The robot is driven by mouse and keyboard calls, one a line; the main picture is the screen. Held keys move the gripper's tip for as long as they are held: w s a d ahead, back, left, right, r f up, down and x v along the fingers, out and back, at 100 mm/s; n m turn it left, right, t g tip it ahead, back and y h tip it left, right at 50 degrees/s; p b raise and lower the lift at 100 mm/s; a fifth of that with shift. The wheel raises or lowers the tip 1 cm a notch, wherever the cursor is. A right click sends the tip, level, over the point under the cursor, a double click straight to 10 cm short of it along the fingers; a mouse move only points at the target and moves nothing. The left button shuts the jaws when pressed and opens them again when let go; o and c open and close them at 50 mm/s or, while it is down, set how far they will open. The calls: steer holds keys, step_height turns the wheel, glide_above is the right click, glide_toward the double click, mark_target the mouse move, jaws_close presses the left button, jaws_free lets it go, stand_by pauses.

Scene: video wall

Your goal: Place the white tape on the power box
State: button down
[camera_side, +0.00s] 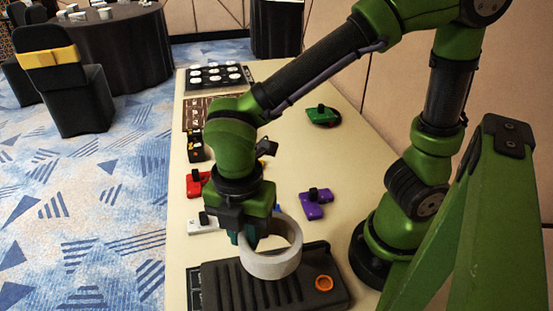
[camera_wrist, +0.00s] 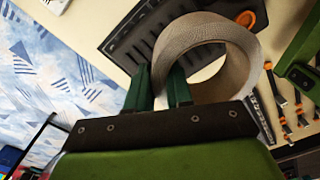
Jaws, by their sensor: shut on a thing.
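The white tape (camera_side: 271,262) is a wide, pale grey-white ring, held with its hole facing sideways. My gripper (camera_side: 250,238) points down and is shut on the tape's wall at its left side. In the wrist view, the two green fingers (camera_wrist: 160,88) pinch the wall of the tape (camera_wrist: 190,38). The power box appears to be the dark ribbed box (camera_side: 224,285) with an orange round part (camera_side: 324,283). The tape hangs over its middle and hides part of it. I cannot tell whether they touch. The box (camera_wrist: 150,25) also shows behind the tape in the wrist view.
A purple piece (camera_side: 313,206) lies behind the box, and a green piece (camera_side: 323,115) farther back. A red piece (camera_side: 193,184) and a white piece (camera_side: 202,224) lie near the table's left edge. Tools with orange parts (camera_wrist: 283,103) lie at right in the wrist view.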

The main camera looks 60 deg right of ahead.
mark_target(249, 275)
steer(key=f, duration=0.3)
steer(key=shift+s+a+f, duration=0.1)
steer(key=shift+s+a, duration=0.15)
steer(key=shift+a, duration=0.05)
steer(key=shift+f, duration=2.3)
steer(key=shift+f, duration=0.15)
steer(key=c, duration=1)
jaws_free()
